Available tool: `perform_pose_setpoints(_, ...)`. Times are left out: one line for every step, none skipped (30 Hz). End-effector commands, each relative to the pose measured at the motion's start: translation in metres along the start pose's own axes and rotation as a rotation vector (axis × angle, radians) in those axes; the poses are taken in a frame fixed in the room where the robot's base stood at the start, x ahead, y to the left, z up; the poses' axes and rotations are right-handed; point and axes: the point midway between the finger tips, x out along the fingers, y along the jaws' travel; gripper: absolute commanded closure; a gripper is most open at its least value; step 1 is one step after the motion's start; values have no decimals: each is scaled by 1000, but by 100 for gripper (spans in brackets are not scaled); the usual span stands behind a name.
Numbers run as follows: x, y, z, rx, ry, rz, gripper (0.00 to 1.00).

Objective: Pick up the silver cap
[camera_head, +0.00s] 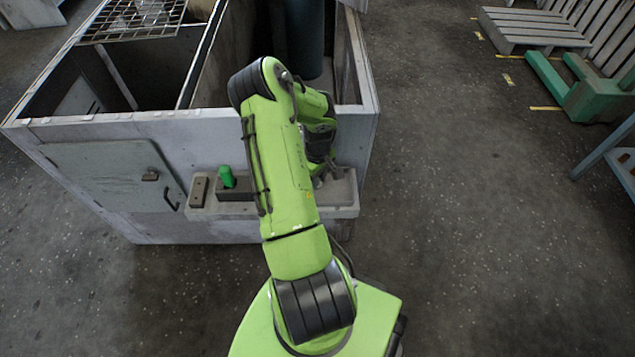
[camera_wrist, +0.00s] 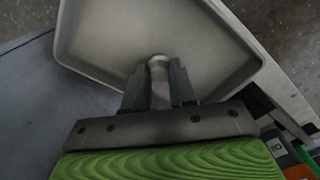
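The small, round, pale silver cap (camera_wrist: 158,62) shows in the wrist view, low over or on a grey tray with a raised rim (camera_wrist: 205,30). My gripper (camera_wrist: 158,72) has its two dark fingers on either side of the cap, with the fingertips close to it. I cannot tell whether they press on it or whether the cap touches the tray. In the head view my arm hides the cap and most of my gripper, which is by the right part of the ledge (camera_head: 345,200).
A large grey open-topped housing (camera_head: 105,128) stands behind the ledge. A green object (camera_head: 227,177) and a small brown block (camera_head: 199,192) are on the ledge's left part. Green equipment (camera_head: 595,102) and a pallet (camera_head: 530,28) lie far right.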

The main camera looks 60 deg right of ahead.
Motion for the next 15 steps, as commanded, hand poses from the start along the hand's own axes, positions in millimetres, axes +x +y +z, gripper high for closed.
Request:
perform_pose_setpoints(0,0,0,0,0,0,87)
perform_pose_setpoints(0,0,0,0,0,0,92)
perform_pose_setpoints(0,0,0,0,0,0,98)
perform_pose_setpoints(0,0,0,0,-1,0,100)
perform_pose_setpoints(0,0,0,0,-1,0,100)
perform_pose_setpoints(0,0,0,0,-1,-1,100)
perform_pose_setpoints(0,0,0,0,-1,-1,100)
perform_pose_setpoints(0,0,0,0,-1,-1,100)
perform_pose_setpoints(1,0,0,0,-1,-1,100)
perform_pose_setpoints(1,0,0,0,-1,-1,100)
perform_pose_setpoints(1,0,0,0,-1,-1,100)
perform_pose_setpoints(1,0,0,0,-1,-1,100)
perform_pose_setpoints(1,0,0,0,-1,-1,100)
perform_pose_setpoints(0,0,0,0,-1,-1,100)
perform_pose_setpoints(-1,0,0,0,-1,-1,100)
